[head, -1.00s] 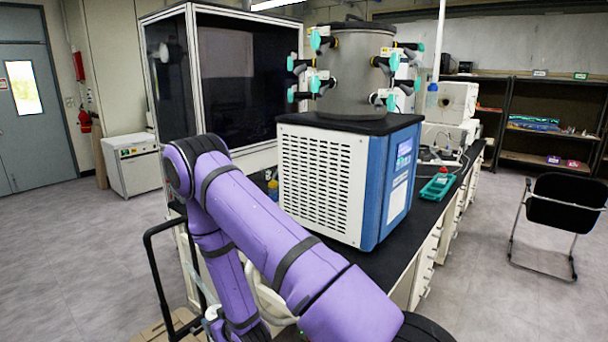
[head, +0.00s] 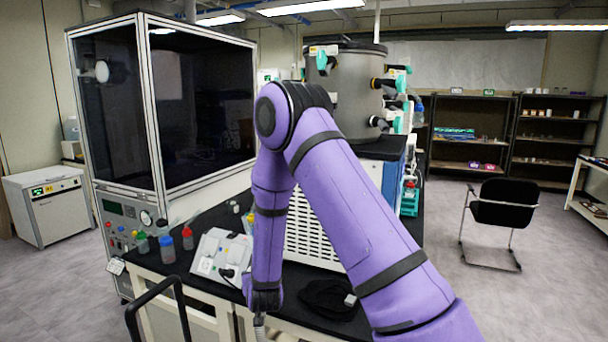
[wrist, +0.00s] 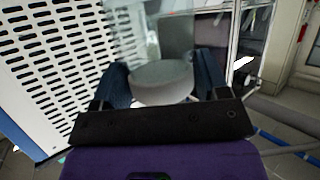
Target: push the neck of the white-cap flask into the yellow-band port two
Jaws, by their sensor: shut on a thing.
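In the wrist view, my gripper (wrist: 162,92) is shut on a pale, round, whitish-grey thing (wrist: 160,76), which looks like the white-cap flask seen from its cap end. Its neck is not clear to see. In the head view, my arm comes down over the bench's near edge, and the fingers and flask are not visible there. The freeze dryer's steel drum (head: 358,95) stands behind my arm, with teal-handled ports (head: 322,62) around it. Part of the drum is hidden by my arm. I cannot tell which port is yellow-band port two.
The dryer's slotted white housing (head: 312,235) is behind my arm; it fills the left of the wrist view (wrist: 50,60). A glass-fronted cabinet (head: 205,110) stands at left. Several small bottles (head: 167,249), a white device (head: 220,255) and a black coil (head: 328,298) occupy the bench.

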